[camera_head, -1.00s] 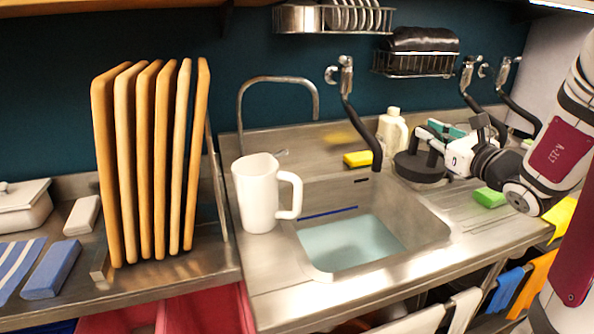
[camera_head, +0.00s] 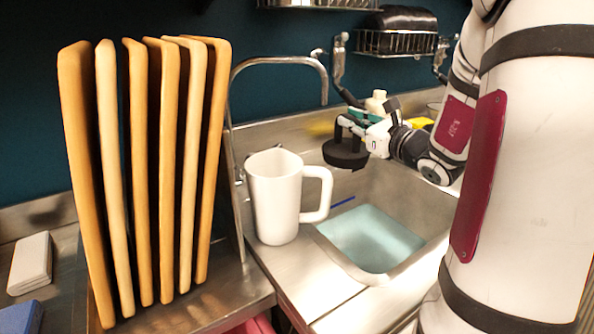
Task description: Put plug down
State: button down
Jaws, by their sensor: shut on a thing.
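The plug (camera_head: 346,153) is a dark round disc with an arched handle on top. My gripper (camera_head: 350,125) is shut on its handle and holds it over the back part of the sink (camera_head: 345,262), apart from the basin floor. The plug looks about level. The sink basin holds pale bluish water, and a thin blue strip shows on its inner wall. My fingertips are partly hidden against the dark handle.
A white jug (camera_head: 275,197) stands on the sink's left rim, close to the plug. A curved tap (camera_head: 279,60) rises behind it. Upright wooden boards (camera_head: 150,175) fill the left. A cream bottle (camera_head: 376,103) stands behind my gripper.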

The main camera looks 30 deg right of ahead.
aim_at(340, 136)
jog(key=f+b, duration=0.1)
jog(key=w+f+b, duration=0.1)
jog(key=f, duration=0.1)
jog(key=w+f+b, duration=0.1)
jog(key=b, duration=0.1)
jog(key=shift+a+f, duration=0.2)
jog(key=shift+f, duration=0.2)
jog(key=shift+w, duration=0.25)
jog(key=w+f+b, duration=0.1)
jog(key=w+f, duration=0.1)
jog(key=w, duration=0.5)
jog(key=w+f+b, duration=0.1)
jog(key=w+f, duration=0.2)
jog(key=w, duration=0.5)
jog(key=shift+w+d, duration=0.2)
jog(key=shift+w, duration=0.05)
jog(key=shift+f, duration=0.15)
jog(key=c, duration=1.6)
grip_release()
jog(key=shift+o, duration=0.4)
jog(key=shift+s, duration=0.1)
jog(key=s, duration=1.2)
jog(key=shift+p, duration=0.4)
